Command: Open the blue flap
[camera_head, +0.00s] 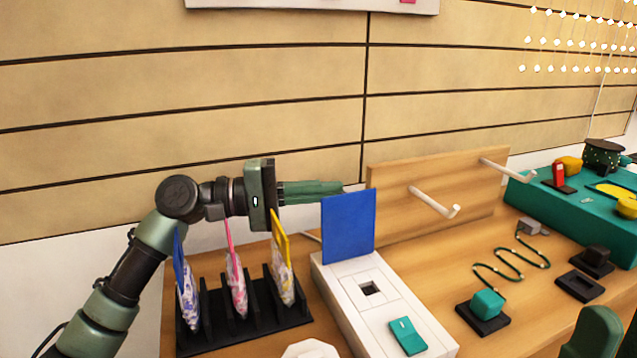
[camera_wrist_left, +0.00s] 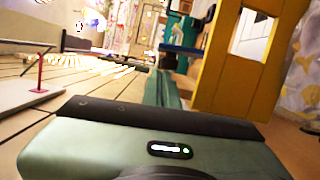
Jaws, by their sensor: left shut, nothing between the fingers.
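The blue flap (camera_head: 348,230) stands upright on the white box (camera_head: 338,278), its broad face toward the head camera. My left gripper (camera_head: 335,187) reaches in from the left, with its fingers pointing right. The fingers are shut with nothing between them, and their tips are at the flap's upper left edge, seemingly behind it. Contact cannot be told. In the left wrist view the closed green fingers (camera_wrist_left: 163,90) point away from the camera.
A black rack (camera_head: 245,322) with several bags on coloured boards stands below my left gripper; the yellow board (camera_head: 281,237) is closest. A wooden panel with white pegs (camera_head: 435,202) stands right of the flap. A cable and teal blocks (camera_head: 487,303) lie further right.

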